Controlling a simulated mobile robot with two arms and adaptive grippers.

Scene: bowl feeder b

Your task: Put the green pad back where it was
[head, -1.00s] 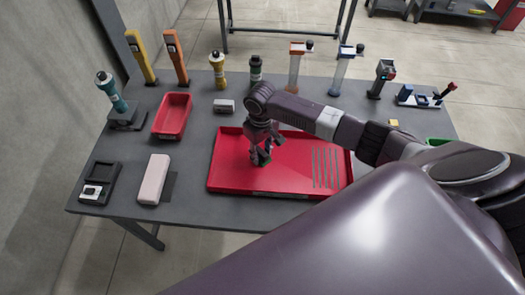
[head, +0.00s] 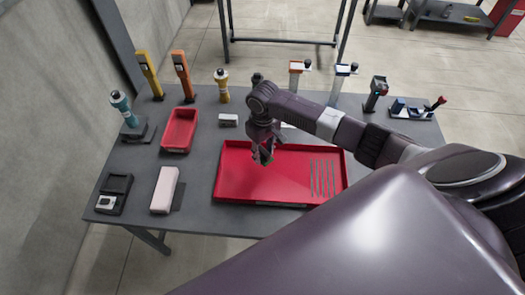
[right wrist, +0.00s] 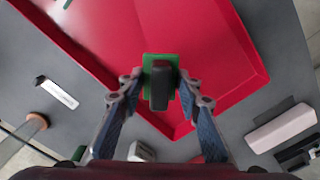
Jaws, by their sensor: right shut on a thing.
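The green pad (right wrist: 147,62) shows in the right wrist view with a dark block-like grip (right wrist: 160,85) on top. My right gripper (right wrist: 160,88) is shut on this dark grip, its two fingers on either side. In the head view the right gripper (head: 263,157) hangs over the back part of the red tray (head: 235,190); the pad is mostly hidden there by the fingers. The right wrist view shows the pad over the tray's edge region; its exact height above the tray I cannot tell. My left gripper is not in view.
Upright tools line the table's back. Bare table (head: 205,165) lies left of the tray.

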